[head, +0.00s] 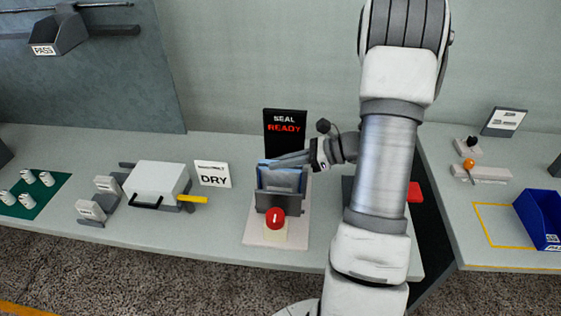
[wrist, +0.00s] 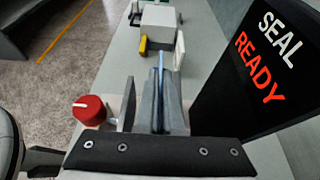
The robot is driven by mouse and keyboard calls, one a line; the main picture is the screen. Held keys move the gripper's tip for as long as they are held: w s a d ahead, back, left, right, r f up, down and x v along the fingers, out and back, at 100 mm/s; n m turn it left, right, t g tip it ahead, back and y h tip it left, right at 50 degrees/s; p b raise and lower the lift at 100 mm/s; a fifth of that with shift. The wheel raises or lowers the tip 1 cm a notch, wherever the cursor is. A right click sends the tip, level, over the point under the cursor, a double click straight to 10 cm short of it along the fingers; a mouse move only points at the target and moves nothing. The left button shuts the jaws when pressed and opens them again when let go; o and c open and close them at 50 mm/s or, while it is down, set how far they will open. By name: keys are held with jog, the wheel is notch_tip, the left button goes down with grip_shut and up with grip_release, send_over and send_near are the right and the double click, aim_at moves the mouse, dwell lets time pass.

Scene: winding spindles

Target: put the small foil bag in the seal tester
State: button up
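The seal tester (head: 262,201) stands on the bench, with a dark grey slotted holder, a pale base and a red knob (head: 275,217) in front. The small foil bag (head: 285,180), blue and silvery, stands upright in the holder's slot, its lower part hidden. In the wrist view the bag shows as a thin blue edge (wrist: 161,62) between the fingers. My gripper (head: 275,162) reaches in from the right, just above the holder, with its fingers close together on the bag's top. The wrist view shows the gripper (wrist: 160,85) closed on it.
A black sign (head: 285,130) reading SEAL READY stands right behind the tester. Left are a DRY sign (head: 213,175) and a white box with a handle (head: 157,183). A blue bin (head: 540,220) stands on the right bench. The bench front beside the tester is clear.

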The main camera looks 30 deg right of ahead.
jog(key=o, duration=0.4)
jog(key=shift+r, duration=0.2)
jog(key=v, duration=1.2)
jog(key=shift+p, duration=0.35)
